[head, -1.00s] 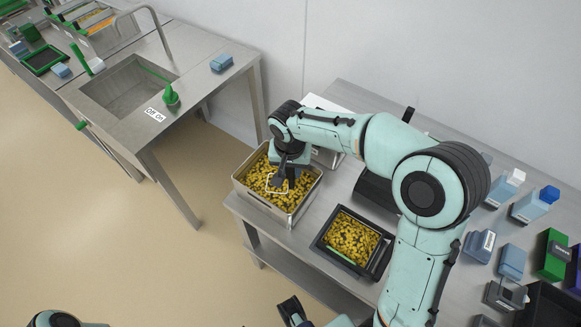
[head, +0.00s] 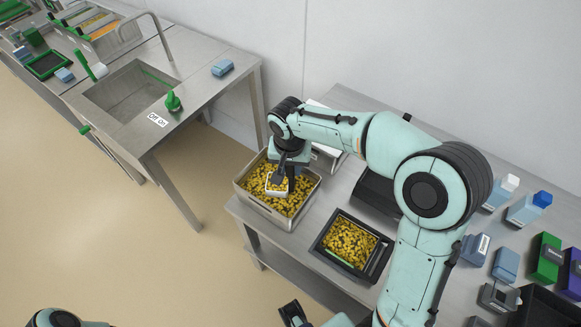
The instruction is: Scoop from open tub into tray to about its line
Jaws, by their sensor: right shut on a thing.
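The open metal tub (head: 252,206) stands at the table's left corner, with yellow and dark pieces in it. My right gripper (head: 282,171) is above the tub, pointing down, shut on a scoop (head: 277,191). The scoop is small and white-walled, with yellow pieces in it. It sits over the tub's contents; whether it still touches them is hard to tell. The black-framed tray (head: 323,244) lies to the right of the tub, holding a broad layer of the same pieces. A green strip (head: 340,258) shows along its near edge.
A pale device (head: 325,155) stands behind the tub, partly hidden by my arm. Blue and green blocks (head: 505,263) and dark bins crowd the table's right side. A sink table (head: 130,95) stands at the left, with open floor between.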

